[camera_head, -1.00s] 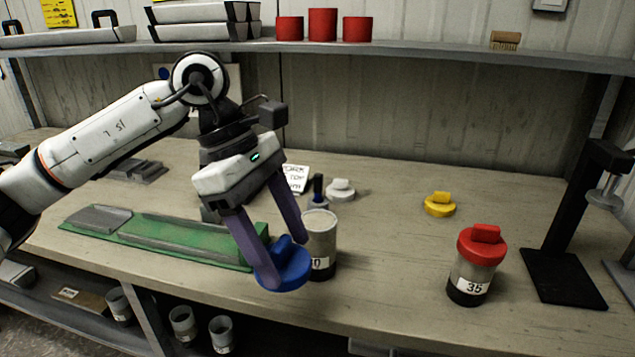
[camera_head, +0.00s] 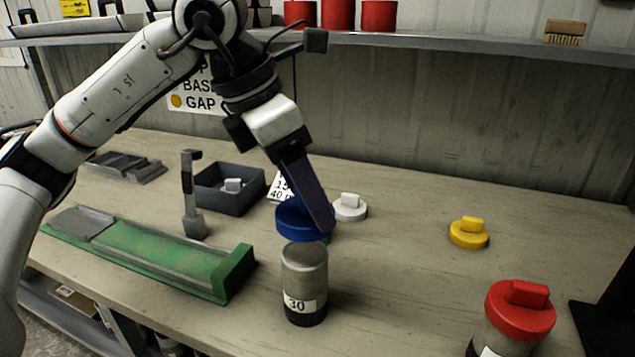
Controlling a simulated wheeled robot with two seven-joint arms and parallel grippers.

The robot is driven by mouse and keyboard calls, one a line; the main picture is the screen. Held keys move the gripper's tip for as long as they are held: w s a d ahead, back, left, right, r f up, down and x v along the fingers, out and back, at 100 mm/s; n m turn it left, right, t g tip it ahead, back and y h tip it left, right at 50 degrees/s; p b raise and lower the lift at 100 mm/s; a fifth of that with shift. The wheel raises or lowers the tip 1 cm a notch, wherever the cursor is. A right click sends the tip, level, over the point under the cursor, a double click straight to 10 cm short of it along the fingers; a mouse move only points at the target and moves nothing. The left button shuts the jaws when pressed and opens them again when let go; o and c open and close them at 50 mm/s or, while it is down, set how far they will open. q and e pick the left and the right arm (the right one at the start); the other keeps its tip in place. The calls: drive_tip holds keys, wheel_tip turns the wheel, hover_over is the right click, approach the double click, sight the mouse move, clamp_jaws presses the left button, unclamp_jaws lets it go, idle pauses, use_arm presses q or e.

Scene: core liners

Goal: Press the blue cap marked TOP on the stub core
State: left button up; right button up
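The blue cap (camera_head: 293,222) is held by my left gripper (camera_head: 318,222), whose purple fingers reach down onto it. The near finger covers part of the cap, and its top marking cannot be read. The cap is above and slightly behind the open top of a grey core tube labelled 30 (camera_head: 305,275), apparently apart from it. This tube stands upright with a dark lower band. Another tube labelled 35 in the earlier view stands at the lower right under a red cap (camera_head: 520,308). My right gripper is not in view.
A green tray (camera_head: 165,262) lies left of the tube, with a dark bin (camera_head: 232,190) and small upright tool (camera_head: 192,195) behind it. A white cap (camera_head: 349,208) and yellow cap (camera_head: 468,232) lie on the bench. The bench between yellow cap and tube is clear.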

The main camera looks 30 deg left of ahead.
sight(298, 213)
use_arm(q)
drive_tip(key=shift+s+f+b, duration=0.2)
drive_tip(key=shift+f+b, duration=0.2)
drive_tip(key=shift+f, duration=0.1)
drive_tip(key=shift+s+f+b, duration=0.15)
drive_tip(key=shift+f+b, duration=0.2)
drive_tip(key=shift+f, duration=0.15)
wheel_tip(298, 213, down, 3)
drive_tip(key=shift+r+b, duration=0.15)
drive_tip(key=shift+b, duration=0.9)
drive_tip(key=shift+w, duration=0.1)
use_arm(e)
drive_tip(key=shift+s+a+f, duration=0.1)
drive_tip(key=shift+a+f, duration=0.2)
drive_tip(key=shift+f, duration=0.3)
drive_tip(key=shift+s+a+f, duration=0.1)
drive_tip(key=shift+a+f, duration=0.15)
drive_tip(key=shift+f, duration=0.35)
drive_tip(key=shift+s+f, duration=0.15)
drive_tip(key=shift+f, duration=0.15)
use_arm(q)
drive_tip(key=shift+f+b, duration=1.2)
drive_tip(key=shift+f, duration=0.15)
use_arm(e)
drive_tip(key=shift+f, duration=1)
use_arm(q)
drive_tip(key=shift+r, duration=0.1)
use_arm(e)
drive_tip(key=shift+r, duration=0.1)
